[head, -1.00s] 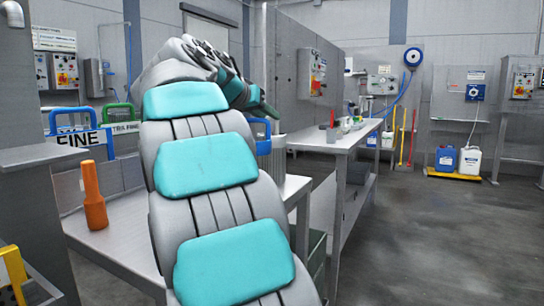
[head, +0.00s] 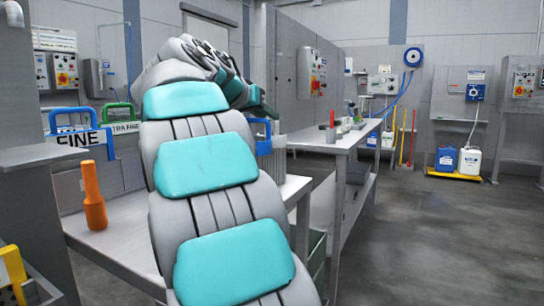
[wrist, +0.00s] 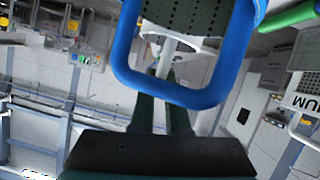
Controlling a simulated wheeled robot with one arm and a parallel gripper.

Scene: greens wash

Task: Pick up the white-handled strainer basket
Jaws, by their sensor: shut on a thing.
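My gripper (wrist: 163,82) shows in the wrist view, its two dark green fingers close together. A white handle-like bar (wrist: 166,58) lies between the fingertips, so I take the gripper as shut on the strainer basket's white handle. A white rim shows above it. A grey perforated basket wall (wrist: 188,14) is at the top of the view; I cannot tell for certain which basket it belongs to. A blue loop handle (wrist: 175,96) crosses in front of the fingers. In the head view my arm hides most of the gripper and the held basket.
Another blue handle (head: 263,138) is right of my arm. A blue-handled holder labelled FINE (head: 77,139) and a green handle (head: 118,110) stand left. An orange bottle-like object (head: 93,200) stands on the bench (head: 105,240).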

